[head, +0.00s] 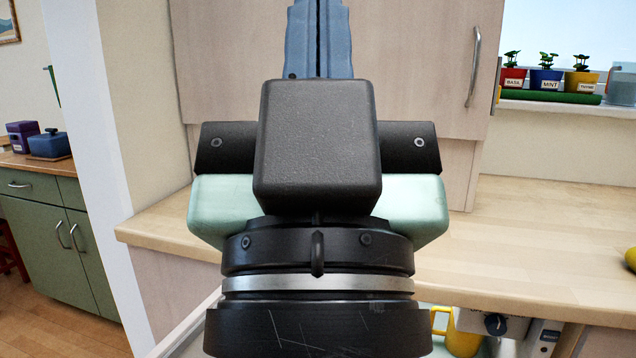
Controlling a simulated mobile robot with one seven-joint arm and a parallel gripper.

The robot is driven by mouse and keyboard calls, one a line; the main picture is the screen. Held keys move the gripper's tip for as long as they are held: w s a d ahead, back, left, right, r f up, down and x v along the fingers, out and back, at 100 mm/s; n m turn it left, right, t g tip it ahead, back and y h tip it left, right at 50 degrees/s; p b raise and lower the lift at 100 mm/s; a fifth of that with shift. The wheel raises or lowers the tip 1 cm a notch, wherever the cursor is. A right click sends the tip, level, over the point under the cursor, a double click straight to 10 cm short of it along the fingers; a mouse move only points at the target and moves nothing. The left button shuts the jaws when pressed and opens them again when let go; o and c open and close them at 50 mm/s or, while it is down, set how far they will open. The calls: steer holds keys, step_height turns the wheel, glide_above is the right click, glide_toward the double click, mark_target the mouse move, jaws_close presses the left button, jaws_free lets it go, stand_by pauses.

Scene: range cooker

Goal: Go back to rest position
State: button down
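My gripper (320,12) is large in the middle of the head view, seen from behind and pointing up the picture. Its two blue-grey fingers lie side by side with only a thin dark line between them, so it looks shut. The very ends of the fingers are cut off by the top edge, and nothing held shows between them. My black wrist and mint-green hand parts cover the middle of the worktop (540,240).
A pale wooden cupboard (420,60) with a metal handle stands behind my gripper. Potted herbs (547,78) sit on the windowsill at right. A yellow mug (462,330) shows low at right. A green cabinet (50,240) is at far left. The right worktop is mostly clear.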

step_height(320, 180, up, 27)
steer(key=p, duration=2.4)
steer(key=shift+p, duration=0.4)
